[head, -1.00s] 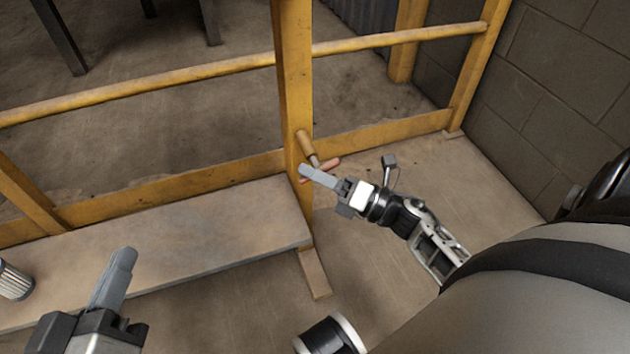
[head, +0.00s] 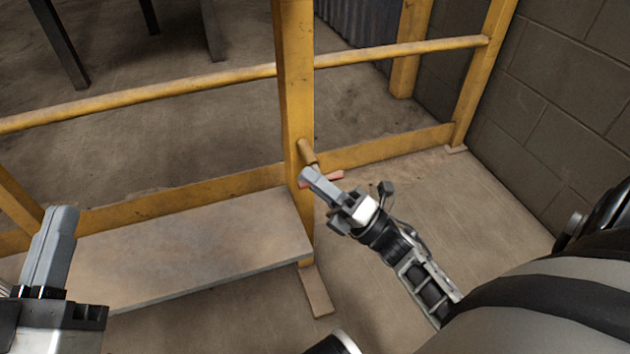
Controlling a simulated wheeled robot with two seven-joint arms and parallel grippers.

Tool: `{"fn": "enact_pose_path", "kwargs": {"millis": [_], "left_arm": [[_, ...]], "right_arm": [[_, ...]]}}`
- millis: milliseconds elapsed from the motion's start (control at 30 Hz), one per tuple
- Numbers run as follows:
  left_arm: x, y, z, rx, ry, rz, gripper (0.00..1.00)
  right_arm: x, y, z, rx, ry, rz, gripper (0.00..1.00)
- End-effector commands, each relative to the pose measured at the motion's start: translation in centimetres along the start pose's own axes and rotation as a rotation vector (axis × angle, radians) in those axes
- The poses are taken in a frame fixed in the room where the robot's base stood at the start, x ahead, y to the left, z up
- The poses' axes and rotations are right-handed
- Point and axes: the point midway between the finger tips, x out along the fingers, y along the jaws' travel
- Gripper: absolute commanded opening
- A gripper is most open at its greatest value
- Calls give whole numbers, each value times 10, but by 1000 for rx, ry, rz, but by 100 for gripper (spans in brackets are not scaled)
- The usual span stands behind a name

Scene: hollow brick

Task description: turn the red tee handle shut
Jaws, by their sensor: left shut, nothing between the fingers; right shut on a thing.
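The red tee handle (head: 335,176) sits on a short brass-coloured stem (head: 307,152) that sticks out from the yellow post (head: 294,90). Its right end shows beyond my fingers, and much of the rest is hidden behind them. My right gripper (head: 308,177) is shut on the handle, reaching in from the lower right. My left gripper (head: 64,218) is shut and empty at the left, above the near side of the bench board and well away from the handle.
A flat grey-brown board (head: 190,245) runs left of the post. Yellow rails (head: 150,92) cross behind it. A block wall (head: 565,110) closes off the right. Bare floor (head: 440,200) lies between post and wall.

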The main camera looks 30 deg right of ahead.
Motion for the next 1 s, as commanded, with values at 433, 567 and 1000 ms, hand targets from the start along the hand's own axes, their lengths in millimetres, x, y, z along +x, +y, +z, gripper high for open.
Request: {"fn": "enact_pose_path", "kwargs": {"millis": [433,567,1000], "left_arm": [[0,0,0,-2,0,0,0],[0,0,0,-2,-1,0,0],[0,0,3,-30,-34,-3,0]], "right_arm": [[1,2,3,-4,-5,4,36],[0,1,2,-3,-4,3,36],[-37,0,2,-1,-3,-4,36]]}}
